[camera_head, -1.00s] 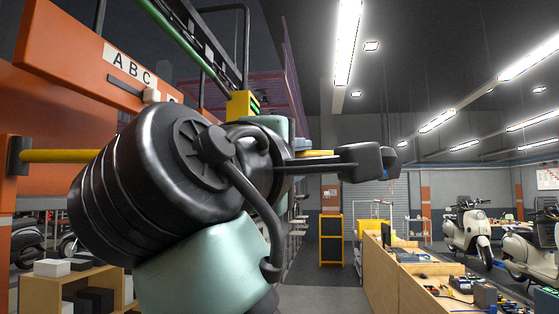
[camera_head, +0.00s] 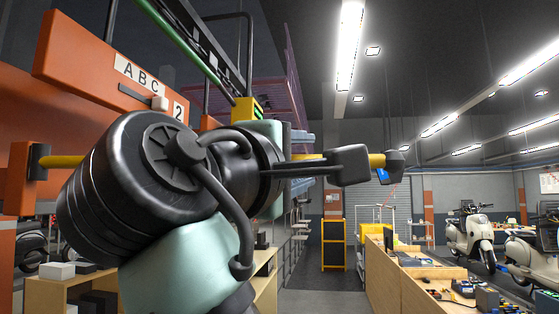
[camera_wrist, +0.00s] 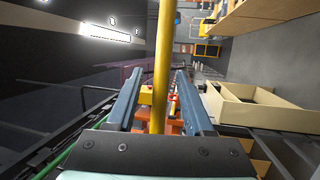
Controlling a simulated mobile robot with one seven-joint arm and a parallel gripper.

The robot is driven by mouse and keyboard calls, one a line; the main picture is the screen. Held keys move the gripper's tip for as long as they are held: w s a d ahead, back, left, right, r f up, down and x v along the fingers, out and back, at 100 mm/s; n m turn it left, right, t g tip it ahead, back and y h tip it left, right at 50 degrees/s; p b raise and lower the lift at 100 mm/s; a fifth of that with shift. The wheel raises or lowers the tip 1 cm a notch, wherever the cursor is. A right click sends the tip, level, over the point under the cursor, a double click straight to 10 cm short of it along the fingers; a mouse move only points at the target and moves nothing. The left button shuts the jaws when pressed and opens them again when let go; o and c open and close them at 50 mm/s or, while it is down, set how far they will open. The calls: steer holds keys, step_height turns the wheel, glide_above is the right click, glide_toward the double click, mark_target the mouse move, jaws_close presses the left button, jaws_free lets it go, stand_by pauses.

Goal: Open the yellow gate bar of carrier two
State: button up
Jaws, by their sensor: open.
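In the wrist view the bar (camera_wrist: 161,60) passes between the two fingers of my gripper (camera_wrist: 158,78), with gaps showing on both sides. My arm hides the middle of the bar.
A blue tag (camera_head: 382,175) hangs near the bar's right end. A wooden bench (camera_head: 410,270) with parts stands at the lower right, with scooters (camera_head: 470,232) beyond. A wooden shelf (camera_head: 70,285) is low at the left. The aisle floor (camera_head: 325,290) is clear.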

steer(key=shift+d, duration=0.1)
steer(key=shift+s+f, duration=0.1)
steer(key=shift+s, duration=0.1)
steer(key=b+v, duration=0.6)
steer(key=v, duration=0.6)
steer(key=shift+s+a, duration=0.3)
steer(key=w+a+f+m+t+y, duration=0.25)
steer(key=f+m+t+y, duration=0.35)
steer(key=y, duration=0.4)
steer(key=s+d+f+m+t, duration=0.2)
steer(key=s+f+m+t, duration=0.2)
steer(key=s+m, duration=0.1)
steer(key=shift+s+d, duration=0.3)
steer(key=shift+d, duration=0.05)
